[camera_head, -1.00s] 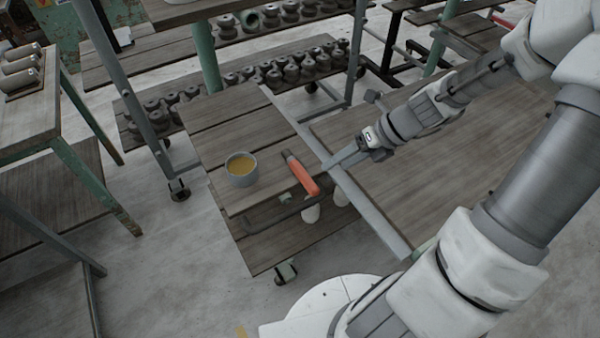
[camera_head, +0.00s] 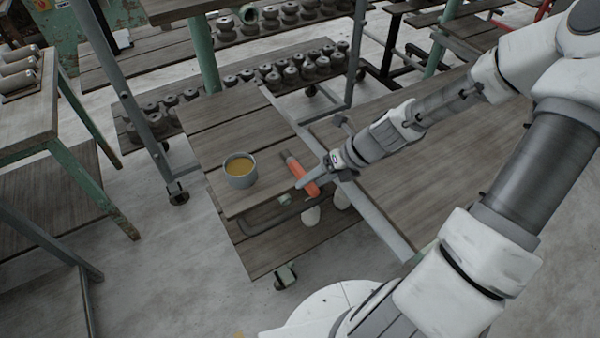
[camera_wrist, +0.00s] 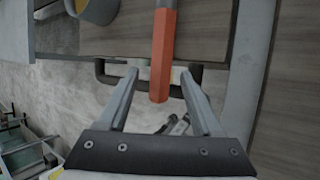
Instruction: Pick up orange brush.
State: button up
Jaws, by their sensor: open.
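The orange brush (camera_head: 302,177) lies on the small wooden cart top (camera_head: 215,135), near its right edge. It has an orange handle and a dark grey end. The fingers are spread apart and neither is visibly touching the handle.
A grey cup with yellowish contents (camera_head: 240,172) stands left of the brush. It is cut off in the wrist view (camera_wrist: 98,10). A dark cart handle (camera_head: 275,222) runs along the front edge. A larger wooden table (camera_head: 440,170) adjoins on the right.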

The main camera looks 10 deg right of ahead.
jog(key=shift+c, duration=0.2)
grip_shut()
jog(key=shift+r, duration=0.2)
